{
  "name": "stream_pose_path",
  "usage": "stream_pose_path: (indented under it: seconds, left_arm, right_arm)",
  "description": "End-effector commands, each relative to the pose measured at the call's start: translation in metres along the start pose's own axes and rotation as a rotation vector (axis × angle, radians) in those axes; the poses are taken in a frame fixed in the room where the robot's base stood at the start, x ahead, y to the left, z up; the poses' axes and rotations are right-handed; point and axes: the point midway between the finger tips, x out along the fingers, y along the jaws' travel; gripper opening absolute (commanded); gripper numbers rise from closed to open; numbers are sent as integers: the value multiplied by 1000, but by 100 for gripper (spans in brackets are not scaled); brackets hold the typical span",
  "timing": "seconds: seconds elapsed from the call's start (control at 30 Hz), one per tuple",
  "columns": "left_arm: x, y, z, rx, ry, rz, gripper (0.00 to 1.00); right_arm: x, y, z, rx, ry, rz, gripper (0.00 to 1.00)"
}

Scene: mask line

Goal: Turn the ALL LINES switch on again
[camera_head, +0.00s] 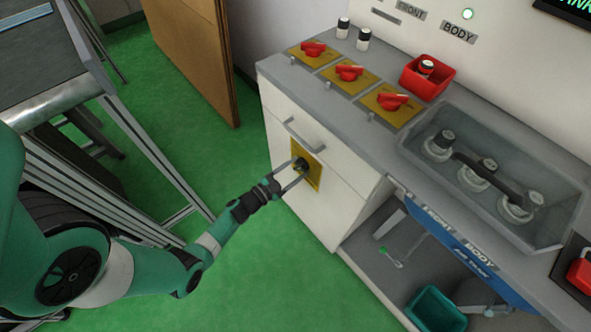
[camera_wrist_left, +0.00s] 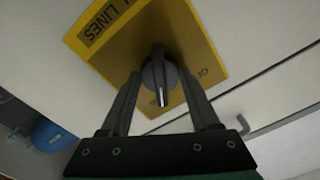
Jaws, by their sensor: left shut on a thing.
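The ALL LINES switch is a yellow plate (camera_head: 313,177) with a black knob (camera_head: 301,163) on the front of the white cabinet. In the left wrist view the plate (camera_wrist_left: 185,35) carries the word LINES, and the knob (camera_wrist_left: 158,72) shows a pale mark at its lower end. My left gripper (camera_head: 294,169) is at the knob, one finger on each side, shut on it. In the wrist view the knob's grip points toward the gripper base. My right gripper is not in view.
Several yellow plates with red handles (camera_head: 349,71) stand on the counter above. A red bin (camera_head: 428,76) and a grey tray (camera_head: 540,236) with black-handled parts are to the right. A drawer handle (camera_head: 303,136) is just above the switch. Green floor (camera_head: 270,290) is open below.

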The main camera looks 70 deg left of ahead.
Motion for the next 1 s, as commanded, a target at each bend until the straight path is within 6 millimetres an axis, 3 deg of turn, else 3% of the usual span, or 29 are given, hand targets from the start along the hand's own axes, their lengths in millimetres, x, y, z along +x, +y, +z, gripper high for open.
stream_pose_path:
  seconds: [0.4,0.97,1.0]
  left_arm:
    - [0,0,1,216,-3,0,7]
    - [0,0,1,251,-3,1,7]
    - [0,0,1,251,-3,1,66]
  right_arm:
    - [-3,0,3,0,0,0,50]
    - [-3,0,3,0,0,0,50]
    - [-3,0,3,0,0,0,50]
